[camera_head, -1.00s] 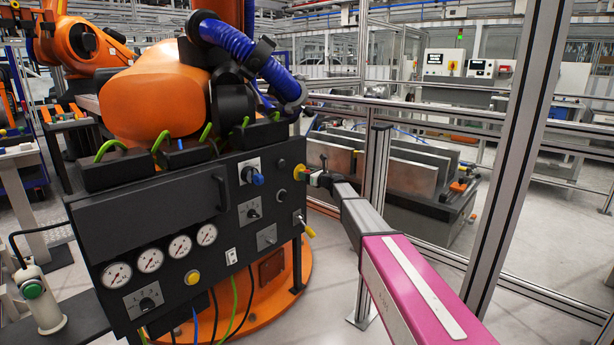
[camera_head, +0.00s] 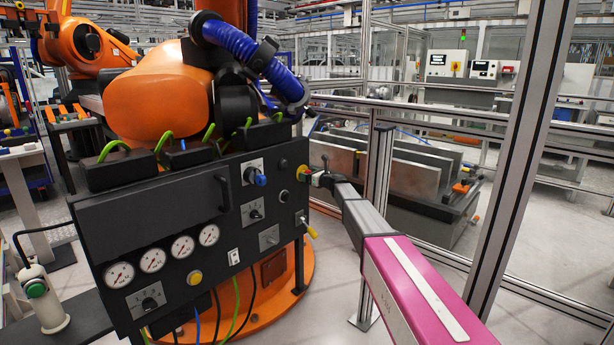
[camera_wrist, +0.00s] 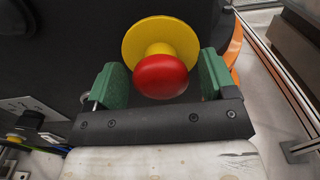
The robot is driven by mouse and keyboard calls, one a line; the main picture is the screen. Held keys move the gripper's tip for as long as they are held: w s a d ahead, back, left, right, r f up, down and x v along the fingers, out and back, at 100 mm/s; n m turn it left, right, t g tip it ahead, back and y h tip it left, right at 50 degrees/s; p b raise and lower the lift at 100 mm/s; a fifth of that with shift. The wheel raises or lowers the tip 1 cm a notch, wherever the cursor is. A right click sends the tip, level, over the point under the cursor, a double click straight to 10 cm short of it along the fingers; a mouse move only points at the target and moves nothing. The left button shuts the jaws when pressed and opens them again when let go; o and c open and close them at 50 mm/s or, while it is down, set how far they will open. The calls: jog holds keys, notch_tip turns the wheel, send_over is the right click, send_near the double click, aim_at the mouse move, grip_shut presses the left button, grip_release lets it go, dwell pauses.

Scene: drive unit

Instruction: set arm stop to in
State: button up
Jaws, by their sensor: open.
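The arm stop looks to be the red mushroom button (camera_wrist: 161,76) on a yellow disc (camera_wrist: 160,35), on the right side of the black panel (camera_head: 150,220). Its red cap stands off the disc on a short yellow neck in the wrist view. It shows small in the head view (camera_head: 304,172), partly hidden by my gripper. My gripper (camera_wrist: 163,80) is open, with one green finger on each side of the red cap. A gap shows between each finger and the cap. In the head view my gripper (camera_head: 312,177) is right at the button.
The panel also carries a blue-handled switch (camera_head: 259,179), a yellow-tipped lever (camera_head: 311,231), several gauges and a yellow button (camera_head: 195,278). Green and blue cables hang below it. A metal fence post (camera_head: 378,180) stands just behind my arm.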

jog(key=v, duration=0.9)
jog(key=shift+s+d, duration=0.25)
jog(key=shift+d, duration=0.05)
jog(key=s+d+f+n+g+h, duration=0.3)
jog(key=s+f+n, duration=0.45)
jog(key=s, duration=0.45)
jog(key=s+d+f+n+g+h, duration=0.2)
jog(key=s+d+f+n+g, duration=0.2)
jog(key=s+f+n, duration=0.6)
jog(key=s+d+f+n+g+h, duration=0.1)
jog(key=s+d+f+n+h, duration=0.1)
jog(key=s+d, duration=0.3)
jog(key=s+d+f+n+g+h, duration=0.1)
jog(key=s+d+n+h, duration=0.2)
jog(key=s, duration=0.9)
jog(key=s+d+f+n+g+h, duration=0.2)
jog(key=s+d+n+h, duration=0.1)
jog(key=s+d, duration=0.3)
jog(key=shift+s+d+f+h, duration=0.35)
jog(key=shift+s+h, duration=0.25)
jog(key=shift+s, duration=0.65)
